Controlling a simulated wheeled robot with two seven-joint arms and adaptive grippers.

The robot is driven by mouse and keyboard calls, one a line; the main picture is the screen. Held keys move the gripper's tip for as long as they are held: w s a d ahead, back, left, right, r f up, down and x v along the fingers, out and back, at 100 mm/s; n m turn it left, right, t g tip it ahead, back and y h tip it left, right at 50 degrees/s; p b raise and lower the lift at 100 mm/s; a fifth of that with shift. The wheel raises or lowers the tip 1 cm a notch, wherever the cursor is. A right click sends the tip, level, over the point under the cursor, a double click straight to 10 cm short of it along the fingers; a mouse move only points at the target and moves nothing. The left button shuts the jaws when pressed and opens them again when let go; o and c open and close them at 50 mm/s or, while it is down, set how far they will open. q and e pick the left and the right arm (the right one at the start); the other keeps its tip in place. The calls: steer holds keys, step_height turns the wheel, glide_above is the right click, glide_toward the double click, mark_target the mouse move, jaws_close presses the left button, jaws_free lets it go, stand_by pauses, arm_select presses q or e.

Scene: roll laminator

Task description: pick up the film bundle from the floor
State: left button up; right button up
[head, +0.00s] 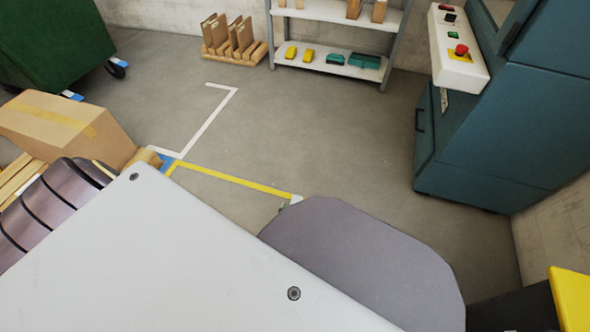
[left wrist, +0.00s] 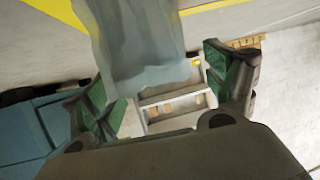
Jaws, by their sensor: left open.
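The film bundle (left wrist: 140,40) is a translucent grey-green, crumpled sheet in the left wrist view. It runs from the top edge down to the space between the fingers of my left gripper (left wrist: 156,72). The gripper is open, with a green-padded finger on each side of the film. I cannot tell whether either pad touches it. In the head view my left gripper is almost wholly hidden; only a small dark tip shows by the yellow floor line. The film cannot be made out there. My right gripper is in neither view.
A teal machine (head: 510,140) with a red-buttoned panel stands at right. A shelf (head: 335,62) and wooden rack (head: 238,58) stand at the back wall. A cardboard box (head: 60,123), banded rolls (head: 50,205) and a green bin (head: 55,40) are at left. The middle floor is clear.

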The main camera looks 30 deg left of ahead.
arm_select(q)
steer(key=shift+c, duration=0.3)
steer(key=c, duration=1)
steer(key=shift+r, duration=0.1)
steer(key=shift+c, duration=0.2)
steer(key=shift+r, duration=0.2)
